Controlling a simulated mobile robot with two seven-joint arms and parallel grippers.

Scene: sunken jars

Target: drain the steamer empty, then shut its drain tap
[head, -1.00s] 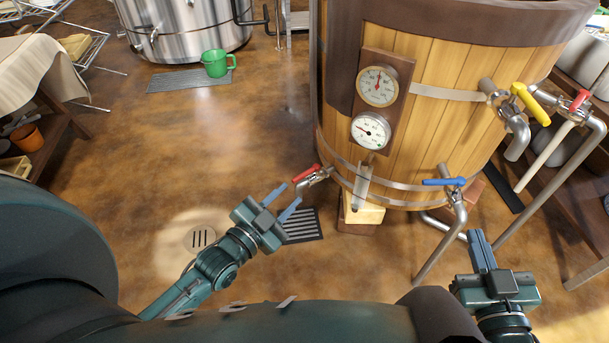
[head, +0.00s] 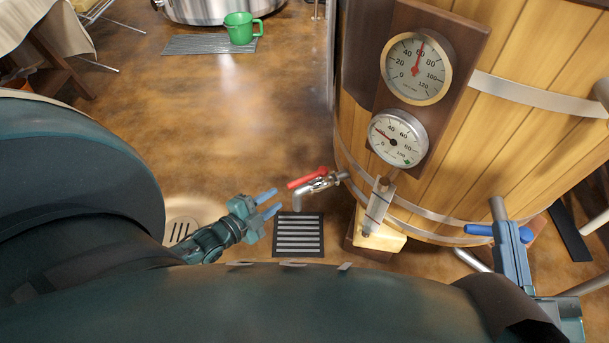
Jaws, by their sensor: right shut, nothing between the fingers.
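The wooden steamer (head: 520,150) fills the right of the head view. A tap with a red handle (head: 306,178) sticks out low on its left side; the handle lies roughly along the pipe, and I see no water at its spout (head: 298,203). A tap with a blue handle (head: 479,230) sits low on the right, partly hidden behind my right gripper (head: 510,228). The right gripper is shut and empty; I cannot tell if it touches the blue handle. My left gripper (head: 268,203) is open and empty, left of the red-handled tap and apart from it.
Two dials, an upper gauge (head: 417,68) and a lower gauge (head: 398,138), are on the steamer. A floor grate (head: 298,235) lies below the red-handled tap. The floor between is clear.

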